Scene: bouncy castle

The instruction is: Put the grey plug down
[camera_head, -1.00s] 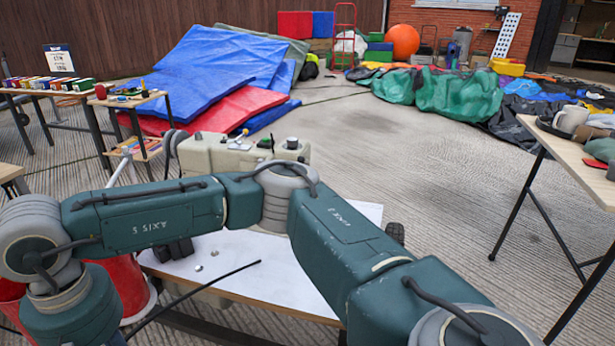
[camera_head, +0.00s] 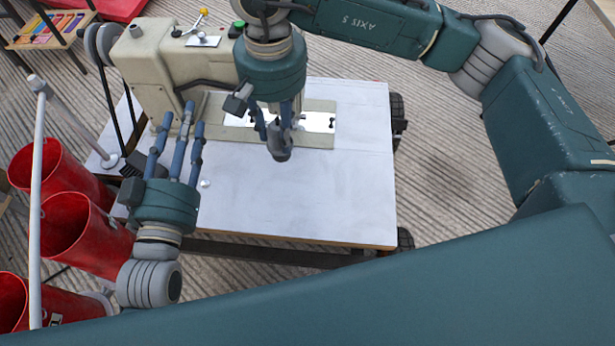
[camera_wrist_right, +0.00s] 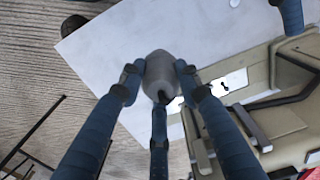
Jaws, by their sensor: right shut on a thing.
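The grey plug (camera_head: 279,147) is a small rounded piece in my right gripper (camera_head: 274,122). The three blue fingers are shut around it, and it hangs above the white table top (camera_head: 330,200), in front of the sewing machine's metal plate. In the right wrist view the plug (camera_wrist_right: 160,72) sits between the fingertips of the right gripper (camera_wrist_right: 157,82), with the table top behind it. I cannot tell the exact gap below it. My left gripper (camera_head: 183,122) is open and empty over the table's left part, its fingers spread and pointing at the machine.
The beige sewing machine (camera_head: 165,60) stands at the table's back left. A small whitish piece (camera_head: 205,183) lies on the table. Red buckets (camera_head: 82,235) stand left of it. The table's front and right areas are clear.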

